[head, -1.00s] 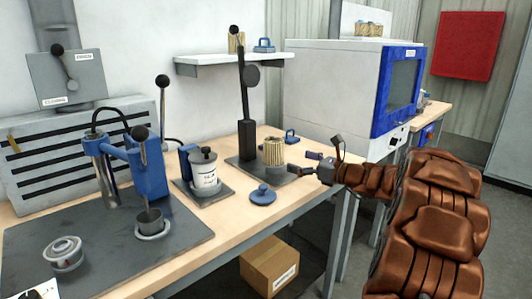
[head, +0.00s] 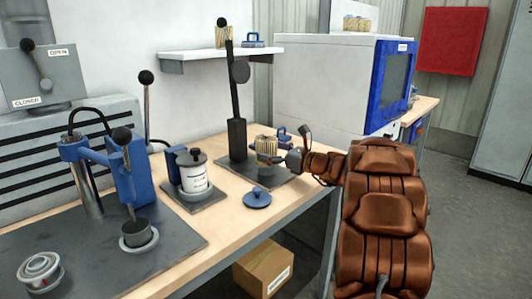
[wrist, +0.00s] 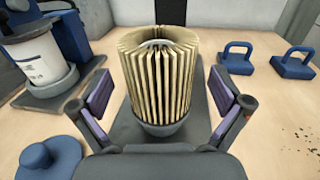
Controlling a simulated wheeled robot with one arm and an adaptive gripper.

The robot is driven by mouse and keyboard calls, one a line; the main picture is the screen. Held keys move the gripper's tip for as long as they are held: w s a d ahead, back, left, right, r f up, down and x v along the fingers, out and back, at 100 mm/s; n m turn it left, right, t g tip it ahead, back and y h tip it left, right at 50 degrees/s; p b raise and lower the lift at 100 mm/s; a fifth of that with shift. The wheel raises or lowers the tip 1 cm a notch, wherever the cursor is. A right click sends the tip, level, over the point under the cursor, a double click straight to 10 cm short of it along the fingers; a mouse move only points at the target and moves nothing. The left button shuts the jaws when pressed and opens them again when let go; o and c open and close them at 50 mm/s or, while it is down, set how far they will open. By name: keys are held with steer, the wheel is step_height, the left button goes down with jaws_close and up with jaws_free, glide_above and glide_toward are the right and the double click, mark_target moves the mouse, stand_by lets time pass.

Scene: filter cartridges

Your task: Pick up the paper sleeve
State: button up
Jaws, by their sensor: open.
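The paper sleeve (wrist: 160,80) is a tan pleated cylinder standing upright in a dark round seat on a dark base plate in the wrist view. In the head view the sleeve (head: 265,145) stands at the foot of the black lever press. My gripper (wrist: 165,108) is open, with one purple-padded finger on each side of the sleeve. Gaps show between both pads and the pleats. In the head view my gripper (head: 275,159) is at the sleeve, and its fingers are partly hidden there.
A blue knobbed lid (head: 257,198) lies on the bench in front of the press. A white-labelled canister (head: 194,172) stands to the left. Two blue handled pieces (wrist: 236,58) (wrist: 295,63) lie behind on the right. The black lever post (head: 237,140) rises close behind the sleeve.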

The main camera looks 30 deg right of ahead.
steer(key=shift+x, duration=0.95)
steer(key=shift+c, duration=0.3)
steer(key=c, duration=1.2)
